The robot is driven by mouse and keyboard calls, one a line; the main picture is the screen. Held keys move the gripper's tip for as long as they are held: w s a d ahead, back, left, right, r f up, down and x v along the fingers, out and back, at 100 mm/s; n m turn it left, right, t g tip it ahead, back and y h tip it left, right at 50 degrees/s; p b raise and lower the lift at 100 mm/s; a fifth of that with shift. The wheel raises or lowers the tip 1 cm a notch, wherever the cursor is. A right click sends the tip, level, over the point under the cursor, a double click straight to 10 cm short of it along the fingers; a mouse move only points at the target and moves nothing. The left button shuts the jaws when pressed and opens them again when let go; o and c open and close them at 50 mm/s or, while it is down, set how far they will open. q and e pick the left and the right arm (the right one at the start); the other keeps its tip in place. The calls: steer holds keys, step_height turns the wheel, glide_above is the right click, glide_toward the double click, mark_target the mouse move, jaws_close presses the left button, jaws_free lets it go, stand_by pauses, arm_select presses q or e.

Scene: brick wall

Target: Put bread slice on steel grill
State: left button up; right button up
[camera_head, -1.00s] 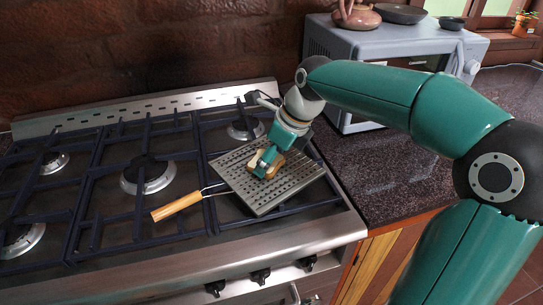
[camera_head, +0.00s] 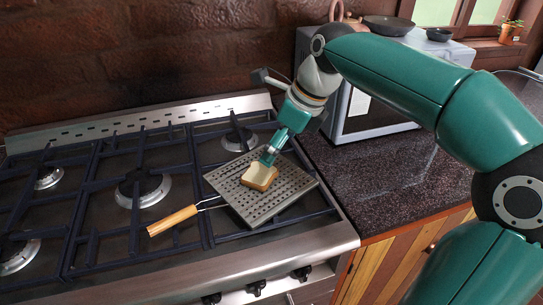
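A bread slice (camera_head: 259,176) with a pale face and brown crust lies on the steel grill (camera_head: 283,201), near its middle. The grill is a square perforated plate with a wooden handle (camera_head: 173,221), resting on the right part of the stove. My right gripper (camera_head: 268,157) is just above and behind the bread, pointing down. It seems apart from the slice; the fingers are small and their gap is not clear. My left gripper is not in view.
The gas stove (camera_head: 110,215) has dark grates and several burners. A dark speckled counter (camera_head: 385,180) lies to the right, with a grey microwave (camera_head: 375,105) at its back. Pans and a pot stand on the microwave.

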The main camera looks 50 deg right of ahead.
steer(key=v, duration=0.3)
steer(key=shift+r, duration=0.1)
steer(key=shift+s, duration=0.1)
stand_by(0.4)
